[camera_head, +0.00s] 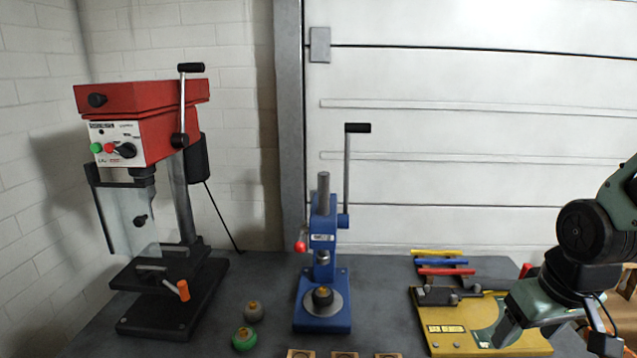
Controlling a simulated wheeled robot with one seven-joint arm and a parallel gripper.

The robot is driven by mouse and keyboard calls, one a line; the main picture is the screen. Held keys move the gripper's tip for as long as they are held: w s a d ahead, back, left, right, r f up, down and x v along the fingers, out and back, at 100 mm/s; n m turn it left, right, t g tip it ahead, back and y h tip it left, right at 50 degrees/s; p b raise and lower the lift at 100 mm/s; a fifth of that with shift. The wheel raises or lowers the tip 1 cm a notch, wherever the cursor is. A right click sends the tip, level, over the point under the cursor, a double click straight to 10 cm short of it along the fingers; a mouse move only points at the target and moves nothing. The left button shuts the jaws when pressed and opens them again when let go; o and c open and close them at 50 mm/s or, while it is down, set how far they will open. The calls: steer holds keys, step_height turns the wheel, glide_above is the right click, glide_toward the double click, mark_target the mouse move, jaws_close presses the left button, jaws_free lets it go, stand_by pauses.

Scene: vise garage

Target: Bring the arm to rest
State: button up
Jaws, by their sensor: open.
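My arm reaches in from the right edge. My gripper (552,338) is at the lower right, pointing down, over the right part of a yellow base plate (447,341). Its two dark fingers are apart, with nothing visible between them. The lower end of the right finger is close to the picture's bottom edge. I cannot tell how high the gripper is above the plate.
A red drill press (150,125) stands at the left. A blue arbor press (322,262) stands mid-table with a dark round part on it. Green (244,339) and grey (254,311) knobs lie between them. Coloured bars (445,271) lie behind the plate.

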steer(key=s+a+n+g+b, duration=0.2)
steer(key=s+a+n, duration=0.4)
steer(key=s+a, duration=0.8)
steer(key=a, duration=0.3)
steer(key=shift+s+a+r+n+g+y+b, duration=0.15)
steer(key=shift+s+a+n+g+y+b, duration=0.15)
steer(key=shift+s+g+b, duration=0.1)
